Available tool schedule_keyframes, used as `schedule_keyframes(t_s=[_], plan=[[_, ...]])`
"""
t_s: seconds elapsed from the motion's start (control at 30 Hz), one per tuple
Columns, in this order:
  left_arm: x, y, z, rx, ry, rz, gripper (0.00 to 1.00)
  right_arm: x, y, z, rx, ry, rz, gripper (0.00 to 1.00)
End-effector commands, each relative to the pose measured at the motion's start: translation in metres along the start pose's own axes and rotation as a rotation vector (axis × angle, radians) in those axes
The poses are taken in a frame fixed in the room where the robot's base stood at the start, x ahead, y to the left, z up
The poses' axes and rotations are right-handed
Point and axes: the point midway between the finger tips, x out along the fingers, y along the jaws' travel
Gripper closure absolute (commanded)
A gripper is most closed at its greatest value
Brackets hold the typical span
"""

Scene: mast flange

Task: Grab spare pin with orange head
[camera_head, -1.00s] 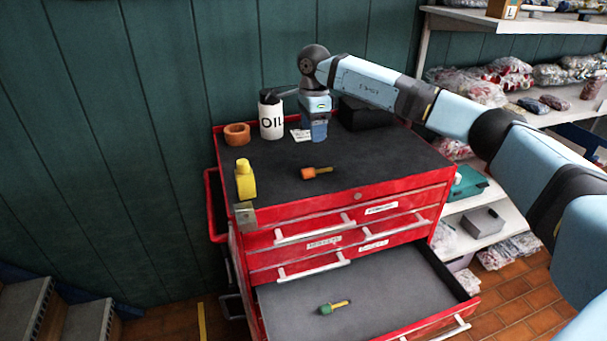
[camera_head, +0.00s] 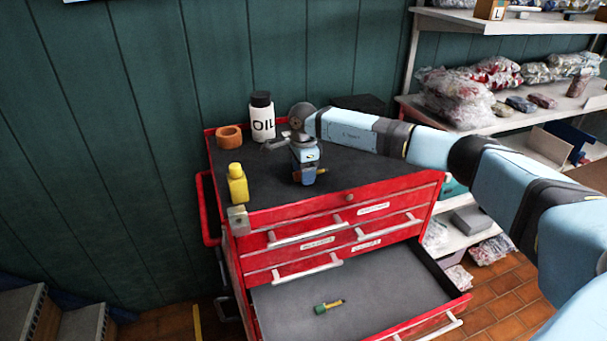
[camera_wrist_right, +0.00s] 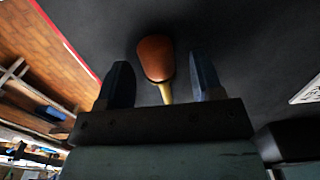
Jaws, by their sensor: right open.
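The pin with the orange head (camera_wrist_right: 156,58) lies on the dark top of the red tool cabinet. In the right wrist view its head is just beyond and between the two blue fingers, and its yellowish shaft (camera_wrist_right: 166,93) points back between them. My right gripper (camera_wrist_right: 160,82) is open, with a gap on both sides of the pin. In the head view my right gripper (camera_head: 305,179) points down at the cabinet top and hides most of the pin, with a bit of orange (camera_head: 322,172) showing beside it. My left gripper is not in view.
On the red cabinet (camera_head: 262,213) stand an oil bottle (camera_head: 262,120), an orange-brown ring (camera_head: 229,137), a yellow bottle (camera_head: 237,184) and a black box (camera_head: 358,105). A green-headed pin (camera_head: 328,306) lies in the open lower drawer (camera_head: 385,290). Shelves with bags stand at right.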

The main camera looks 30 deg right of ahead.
Motion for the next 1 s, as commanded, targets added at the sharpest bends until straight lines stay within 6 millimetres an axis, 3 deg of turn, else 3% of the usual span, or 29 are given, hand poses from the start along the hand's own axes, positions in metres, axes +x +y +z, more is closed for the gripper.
schedule_keyframes(t_s=[0.17,0.43,0.77,1.0], plan=[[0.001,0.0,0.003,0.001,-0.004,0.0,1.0,0.001,0.0,0.0,0.0,-0.001,-0.001,0.4],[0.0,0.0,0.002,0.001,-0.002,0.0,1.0,0.0,0.0,0.0,0.0,-0.001,-0.001,0.94],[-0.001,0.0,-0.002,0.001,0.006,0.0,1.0,-0.003,-0.001,0.0,0.0,-0.001,-0.002,0.94],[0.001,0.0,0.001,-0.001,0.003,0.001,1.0,-0.029,-0.001,0.0,0.0,-0.003,-0.004,0.94]])
